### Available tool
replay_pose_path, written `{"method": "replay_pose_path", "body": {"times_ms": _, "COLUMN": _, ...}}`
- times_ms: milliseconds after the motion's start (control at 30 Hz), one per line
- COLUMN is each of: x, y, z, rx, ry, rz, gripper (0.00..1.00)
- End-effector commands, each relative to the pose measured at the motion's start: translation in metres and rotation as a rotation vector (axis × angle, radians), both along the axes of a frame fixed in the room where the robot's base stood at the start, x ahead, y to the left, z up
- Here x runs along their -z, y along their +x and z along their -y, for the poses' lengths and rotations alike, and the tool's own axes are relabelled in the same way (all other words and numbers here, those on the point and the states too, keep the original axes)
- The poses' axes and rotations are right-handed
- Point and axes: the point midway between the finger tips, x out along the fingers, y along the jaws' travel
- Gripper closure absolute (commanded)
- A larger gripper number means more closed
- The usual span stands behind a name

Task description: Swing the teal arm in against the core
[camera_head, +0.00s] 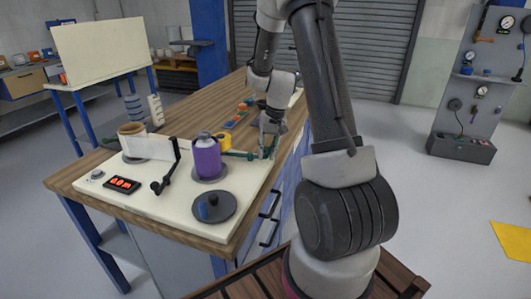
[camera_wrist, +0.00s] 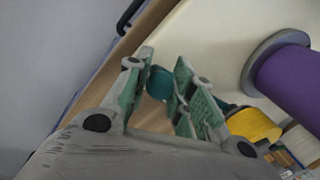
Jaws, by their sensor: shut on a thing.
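The teal arm (camera_head: 236,154) reaches to the right from beside the purple roll, its outer end at my gripper. The purple roll (camera_head: 207,160) stands upright on a grey base on the cream board; its core shows only as a pale top. My gripper (camera_head: 268,143) is at the board's right side, apart from the roll. In the wrist view, the teal arm's round knob (camera_wrist: 160,83) sits between the green finger pads of my gripper (camera_wrist: 161,88), which is shut on it. The rest of the arm is mostly hidden behind the right finger. The purple roll (camera_wrist: 292,80) is at right.
A black crank-like lever (camera_head: 166,170) and a white sheet (camera_head: 146,146) stand left of the roll. A black disc (camera_head: 214,207) with a knob lies in front. A red-digit display (camera_head: 122,185) is at front left. A yellow object (camera_head: 224,140) sits behind the roll.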

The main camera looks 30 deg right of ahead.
Motion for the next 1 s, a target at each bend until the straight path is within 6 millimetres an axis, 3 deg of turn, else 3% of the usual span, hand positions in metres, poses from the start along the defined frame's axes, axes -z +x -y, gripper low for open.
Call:
{"method": "replay_pose_path", "body": {"times_ms": 300, "x": 0.0002, "y": 0.0049, "z": 0.0043, "rx": -0.104, "ry": -0.001, "rz": 0.0, "gripper": 1.0}}
{"method": "replay_pose_path", "body": {"times_ms": 767, "x": -0.0001, "y": 0.0057, "z": 0.0049, "rx": -0.118, "ry": -0.001, "rz": 0.0, "gripper": 1.0}}
{"method": "replay_pose_path", "body": {"times_ms": 800, "x": -0.0002, "y": 0.0058, "z": 0.005, "rx": -0.118, "ry": -0.001, "rz": 0.0, "gripper": 0.71}}
{"method": "replay_pose_path", "body": {"times_ms": 900, "x": -0.0001, "y": 0.0057, "z": 0.0049, "rx": -0.118, "ry": -0.001, "rz": 0.0, "gripper": 0.53}}
{"method": "replay_pose_path", "body": {"times_ms": 1000, "x": -0.0001, "y": 0.0056, "z": 0.0048, "rx": -0.117, "ry": -0.001, "rz": 0.0, "gripper": 0.53}}
